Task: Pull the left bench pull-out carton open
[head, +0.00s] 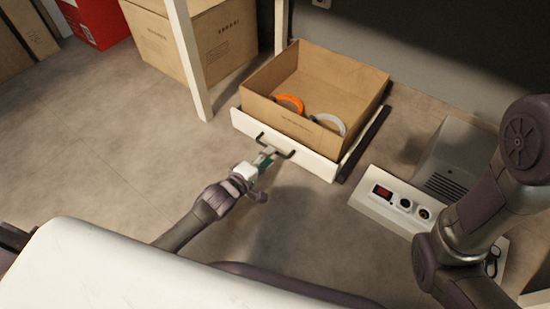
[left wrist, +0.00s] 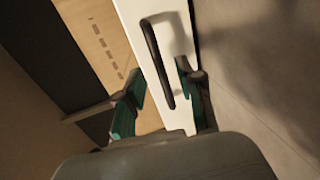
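The pull-out carton (head: 300,125) is an open brown box behind a white front panel (head: 300,156) with a dark bar handle (head: 276,149). It stands out on the floor, with a dark rail along its right side. An orange ring (head: 290,103) and a grey-white ring (head: 328,121) lie inside. My left gripper (head: 266,157) is at the handle. In the left wrist view its teal-padded fingers (left wrist: 160,78) are apart, one on each side of the handle (left wrist: 157,62); firm contact cannot be told.
A bench leg (head: 188,60) stands left of the pull-out, with a closed brown carton (head: 200,38) and a red box (head: 97,20) behind. A white-and-grey device (head: 400,203) with knobs stands at right, near my right arm. Floor in front and left is clear.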

